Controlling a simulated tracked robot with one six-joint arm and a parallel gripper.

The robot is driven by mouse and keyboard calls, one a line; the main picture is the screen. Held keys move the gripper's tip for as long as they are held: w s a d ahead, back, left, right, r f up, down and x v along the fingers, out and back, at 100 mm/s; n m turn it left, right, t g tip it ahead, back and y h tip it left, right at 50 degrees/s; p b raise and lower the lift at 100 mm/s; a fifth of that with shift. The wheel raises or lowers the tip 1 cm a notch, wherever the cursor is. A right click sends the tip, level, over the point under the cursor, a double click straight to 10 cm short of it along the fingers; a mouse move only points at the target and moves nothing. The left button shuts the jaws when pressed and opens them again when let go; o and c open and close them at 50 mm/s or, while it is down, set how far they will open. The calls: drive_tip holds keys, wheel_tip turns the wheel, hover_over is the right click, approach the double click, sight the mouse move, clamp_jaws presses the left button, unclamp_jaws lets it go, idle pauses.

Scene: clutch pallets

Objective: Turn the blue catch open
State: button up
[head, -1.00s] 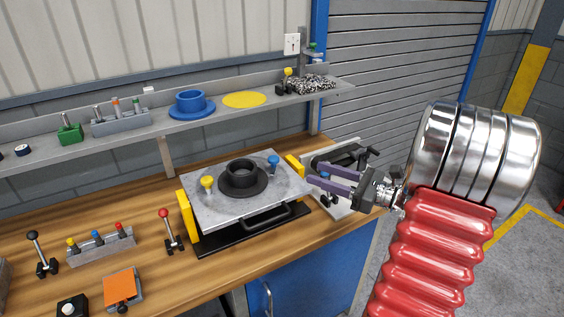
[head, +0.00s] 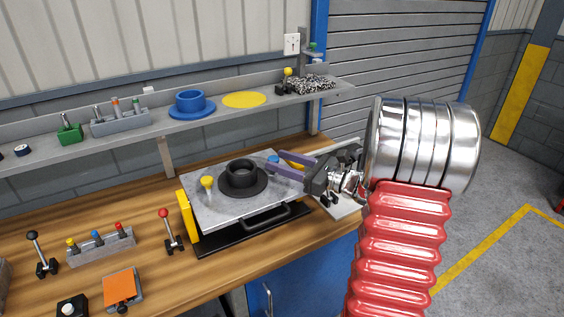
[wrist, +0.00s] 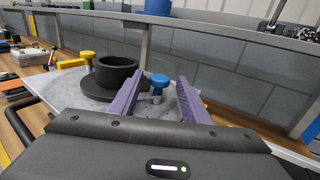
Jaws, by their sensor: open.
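The blue catch (wrist: 158,82) stands on the grey metal plate, to the right of the black ring. In the head view its blue knob (head: 272,159) shows just beyond my gripper's fingertips. My gripper (head: 272,163) is open, with two purple fingers reaching in from the right. In the wrist view my gripper (wrist: 156,92) has one finger on each side of the catch, with gaps to both; I cannot tell whether either touches it. The yellow catch (head: 207,183) stands on the plate's left side. The plate (head: 215,213) lies between yellow side blocks.
A black ring (head: 242,173) stands on the plate close to the fingers. A black handle (head: 267,217) is at the plate's front. A shelf (head: 215,118) with a blue flanged ring (head: 190,102) runs behind. A red-knobbed lever (head: 169,230) stands left on the bench.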

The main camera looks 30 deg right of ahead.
drive_tip(key=shift+w, duration=0.1)
drive_tip(key=shift+c, duration=0.3)
drive_tip(key=c, duration=0.9)
drive_tip(key=shift+c, duration=0.2)
drive_tip(key=shift+d+n+g+y, duration=0.1)
drive_tip(key=shift+n+g+y, duration=0.2)
drive_tip(key=shift+n+y, duration=0.15)
drive_tip(key=shift+w+d+n+g+y, duration=0.2)
drive_tip(key=shift+n+g+y, duration=0.65)
drive_tip(key=shift+y, duration=0.25)
drive_tip(key=shift+w+d+n+g+y, duration=0.15)
drive_tip(key=shift+n+g+y, duration=0.7)
drive_tip(key=shift+y, duration=0.2)
drive_tip(key=shift+w+d+n+g+y, duration=0.1)
drive_tip(key=shift+w+n+g+y, duration=0.05)
drive_tip(key=shift+n+g+y, duration=0.75)
drive_tip(key=shift+w+d+n+g+y, duration=0.15)
drive_tip(key=shift+n+g+y, duration=0.45)
drive_tip(key=shift+g, duration=0.6)
drive_tip(key=shift+a, duration=0.1)
drive_tip(key=o, duration=1)
